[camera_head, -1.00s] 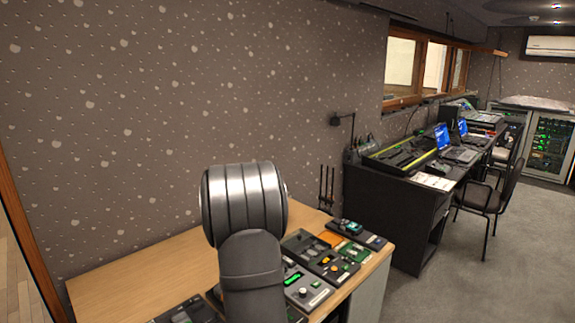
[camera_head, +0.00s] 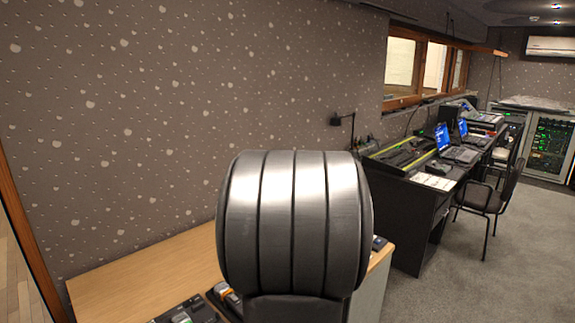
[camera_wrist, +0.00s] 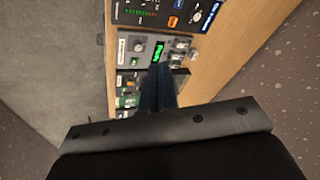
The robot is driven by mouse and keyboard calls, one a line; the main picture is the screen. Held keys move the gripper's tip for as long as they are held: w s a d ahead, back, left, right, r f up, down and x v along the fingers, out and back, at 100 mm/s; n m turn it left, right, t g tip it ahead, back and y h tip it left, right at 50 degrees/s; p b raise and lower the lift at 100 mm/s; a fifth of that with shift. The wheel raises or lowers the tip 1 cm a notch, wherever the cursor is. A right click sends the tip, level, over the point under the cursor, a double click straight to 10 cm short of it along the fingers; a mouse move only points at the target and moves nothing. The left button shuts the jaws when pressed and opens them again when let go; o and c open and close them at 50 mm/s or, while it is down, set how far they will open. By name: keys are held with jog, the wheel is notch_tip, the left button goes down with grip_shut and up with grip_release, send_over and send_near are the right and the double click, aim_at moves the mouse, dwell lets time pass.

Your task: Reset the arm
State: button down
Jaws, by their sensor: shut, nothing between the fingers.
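My gripper (camera_wrist: 158,85) shows in the wrist view as dark fingers pressed together with nothing between them. The fingers appear over a group of control panels (camera_wrist: 135,50) with knobs, faders and green displays on the wooden desk. How far they are above the panels I cannot tell. In the head view my large grey arm link hides most of the panels and the gripper itself.
The wooden desk top (camera_head: 150,270) is bare on the left. A patterned wall (camera_head: 200,100) stands behind it. A black desk (camera_head: 395,210) with laptops (camera_head: 450,145) and a chair (camera_head: 490,195) are at the right.

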jog(key=shift+m+t, duration=0.5)
jog(key=shift+m, duration=0.4)
jog(key=s+d+r, duration=0.2)
jog(key=s+d, duration=0.1)
jog(key=shift+d+r, duration=0.25)
jog(key=shift+d, duration=0.05)
dwell(0.4)
